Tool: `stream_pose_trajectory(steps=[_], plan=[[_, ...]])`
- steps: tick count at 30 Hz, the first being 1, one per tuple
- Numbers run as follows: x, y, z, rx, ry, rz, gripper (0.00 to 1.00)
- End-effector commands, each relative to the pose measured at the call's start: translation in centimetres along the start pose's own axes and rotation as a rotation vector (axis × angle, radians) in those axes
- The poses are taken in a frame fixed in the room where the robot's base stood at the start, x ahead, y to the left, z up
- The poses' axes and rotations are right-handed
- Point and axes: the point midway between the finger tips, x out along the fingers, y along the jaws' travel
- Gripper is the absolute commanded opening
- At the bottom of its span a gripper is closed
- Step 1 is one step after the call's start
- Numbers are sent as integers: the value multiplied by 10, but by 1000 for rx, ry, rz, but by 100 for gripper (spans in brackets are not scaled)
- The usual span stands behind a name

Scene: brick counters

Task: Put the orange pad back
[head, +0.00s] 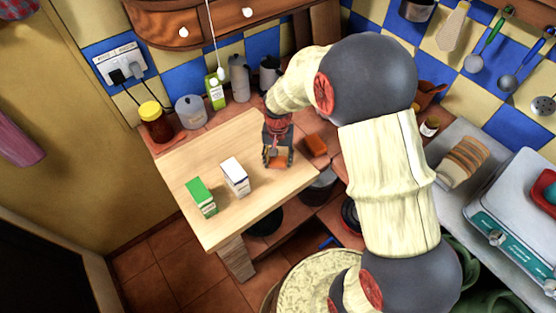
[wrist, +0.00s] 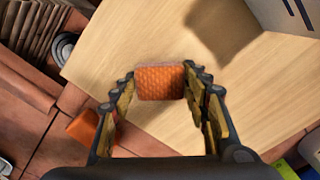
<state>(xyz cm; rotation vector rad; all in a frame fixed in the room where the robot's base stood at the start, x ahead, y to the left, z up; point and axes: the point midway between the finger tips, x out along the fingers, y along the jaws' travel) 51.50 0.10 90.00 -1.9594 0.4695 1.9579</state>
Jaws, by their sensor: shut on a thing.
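My gripper (head: 278,160) is over the near right part of the light wooden tabletop (head: 225,145). Its fingers are closed on an orange pad (wrist: 160,82) with a textured face, held at the fingertips in the wrist view. In the head view the pad (head: 279,158) is partly covered by the fingers. I cannot tell whether it touches the wood. A second orange block (head: 315,146) lies on the tiled counter just right of the tabletop; it also shows in the wrist view (wrist: 83,127), left of the left finger.
A green-and-white carton (head: 201,197) and a white carton (head: 235,177) stand on the wood to the left of my gripper. A jar (head: 155,122), a canister (head: 190,111) and a green carton (head: 215,90) line the back.

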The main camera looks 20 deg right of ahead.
Motion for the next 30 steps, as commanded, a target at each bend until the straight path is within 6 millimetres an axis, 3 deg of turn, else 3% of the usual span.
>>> stream_pose_trajectory(steps=[5, 6, 14, 24, 30], plan=[[4, 0, 0, 0, -1, 0, 22], [3, 0, 0, 0, -1, 0, 48], [3, 0, 0, 0, -1, 0, 63], [1, 0, 0, 0, 0, 0, 64], [-21, 0, -1, 0, 2, -1, 64]])
